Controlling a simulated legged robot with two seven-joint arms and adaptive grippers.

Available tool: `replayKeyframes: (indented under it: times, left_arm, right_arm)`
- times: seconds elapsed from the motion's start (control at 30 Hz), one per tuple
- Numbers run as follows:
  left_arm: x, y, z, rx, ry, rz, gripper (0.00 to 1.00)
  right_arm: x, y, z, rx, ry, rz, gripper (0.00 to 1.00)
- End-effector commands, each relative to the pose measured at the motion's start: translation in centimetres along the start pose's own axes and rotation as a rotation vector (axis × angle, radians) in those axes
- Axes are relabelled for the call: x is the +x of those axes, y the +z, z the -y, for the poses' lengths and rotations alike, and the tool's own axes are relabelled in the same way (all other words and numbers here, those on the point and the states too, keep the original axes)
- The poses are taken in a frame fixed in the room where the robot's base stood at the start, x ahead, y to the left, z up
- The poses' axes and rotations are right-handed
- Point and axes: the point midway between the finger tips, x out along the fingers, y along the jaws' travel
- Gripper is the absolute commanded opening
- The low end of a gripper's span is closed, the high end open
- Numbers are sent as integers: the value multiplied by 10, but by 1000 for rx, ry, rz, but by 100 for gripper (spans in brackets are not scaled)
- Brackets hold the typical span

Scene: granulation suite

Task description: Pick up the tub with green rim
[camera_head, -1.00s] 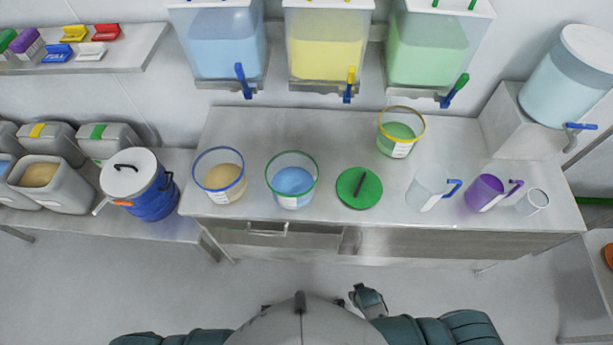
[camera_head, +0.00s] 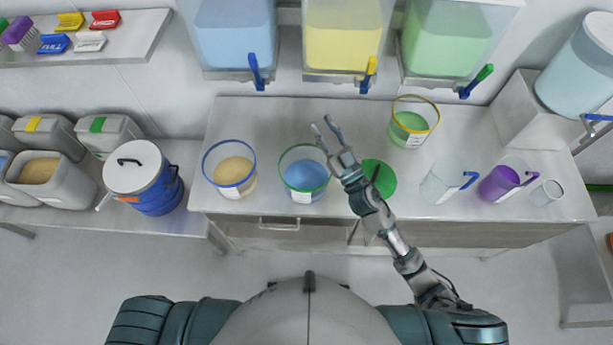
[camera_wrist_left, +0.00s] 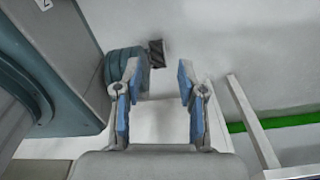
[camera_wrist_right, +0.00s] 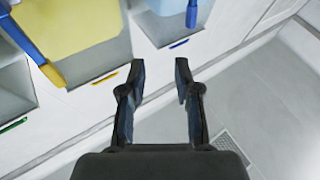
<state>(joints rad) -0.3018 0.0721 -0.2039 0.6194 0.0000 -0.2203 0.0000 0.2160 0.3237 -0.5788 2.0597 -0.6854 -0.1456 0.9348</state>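The tub with green rim (camera_head: 303,186) stands upright on the steel table and holds blue material. My right gripper (camera_head: 326,123) is open and empty above the table, up and to the right of this tub in the head view. Its open fingers also show in the right wrist view (camera_wrist_right: 160,82), with nothing between them. My left gripper (camera_wrist_left: 157,82) is open and empty in the left wrist view. It is not seen in the head view.
A blue-rimmed tub (camera_head: 229,187) stands left of the green-rimmed one. A green lid (camera_head: 384,184) lies to its right, partly behind my right arm. A yellow-rimmed tub (camera_head: 404,136), a clear jug (camera_head: 441,184) and a purple jug (camera_head: 497,185) stand further right. Hoppers (camera_head: 342,40) hang behind.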

Motion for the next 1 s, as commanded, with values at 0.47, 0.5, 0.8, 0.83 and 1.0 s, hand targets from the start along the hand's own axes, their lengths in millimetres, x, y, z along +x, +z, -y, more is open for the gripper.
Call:
replayKeyframes:
  times: [0.47, 0.5, 0.8, 0.83, 1.0]
  left_arm:
    - [0, 1, 12, -1, -14, 1, 40]
    - [0, 1, 12, -1, -14, 1, 40]
    - [0, -1, 4, -2, -5, -2, 40]
    - [-1, -2, 4, -2, -5, -2, 40]
    - [-5, -2, 4, -1, -5, -3, 40]
  right_arm:
    - [-63, 51, 80, -438, -1487, 557, 32]
    - [-70, 59, 60, -472, -1510, 687, 32]
    - [-95, 79, -11, -567, -1493, 1140, 32]
    - [-96, 83, -8, -566, -1494, 1142, 32]
    - [-106, 115, 12, -564, -1496, 1137, 32]
